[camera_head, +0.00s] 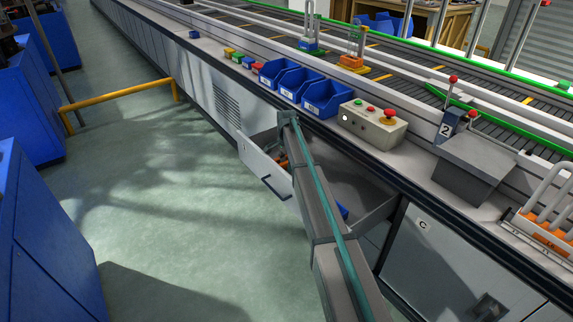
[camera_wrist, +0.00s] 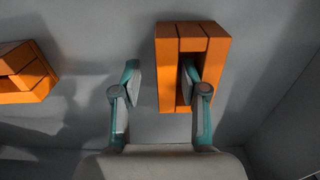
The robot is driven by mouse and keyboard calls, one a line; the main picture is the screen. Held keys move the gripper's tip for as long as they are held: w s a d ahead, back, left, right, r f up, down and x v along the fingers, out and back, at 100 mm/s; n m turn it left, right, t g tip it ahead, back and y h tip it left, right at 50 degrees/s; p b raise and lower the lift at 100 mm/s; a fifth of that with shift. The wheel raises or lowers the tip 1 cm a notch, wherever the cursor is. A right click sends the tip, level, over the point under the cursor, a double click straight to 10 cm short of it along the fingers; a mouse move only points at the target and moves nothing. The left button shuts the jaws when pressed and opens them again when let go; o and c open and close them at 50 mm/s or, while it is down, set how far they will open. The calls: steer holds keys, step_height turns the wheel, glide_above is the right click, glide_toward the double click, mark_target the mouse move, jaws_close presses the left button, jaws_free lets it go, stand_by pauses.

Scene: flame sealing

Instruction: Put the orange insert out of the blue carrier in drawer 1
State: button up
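In the wrist view my gripper (camera_wrist: 161,82) is open, its two fingers spread apart, over a grey drawer floor. An orange insert (camera_wrist: 192,38) lies under the right finger, which overlaps its dark slot; I cannot tell whether they touch. The left finger is clear of it. Nothing is held between the fingers. A second orange piece (camera_wrist: 28,72) lies at the left edge. In the head view an open drawer (camera_head: 262,168) holds something orange (camera_head: 283,161), partly hidden by my arm, which also hides my gripper.
Blue bins (camera_head: 298,84) and a button box (camera_head: 372,126) stand on the counter above the drawer. An orange-and-yellow carrier (camera_head: 352,64) is on the conveyor. A blue item (camera_head: 343,212) shows inside the drawer. A drawer wall bounds the right of the wrist view.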

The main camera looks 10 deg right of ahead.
mark_target(287, 163)
step_height(287, 163, up, 12)
steer(key=p, duration=0.1)
stand_by(0.5)
steer(key=shift+r, duration=0.15)
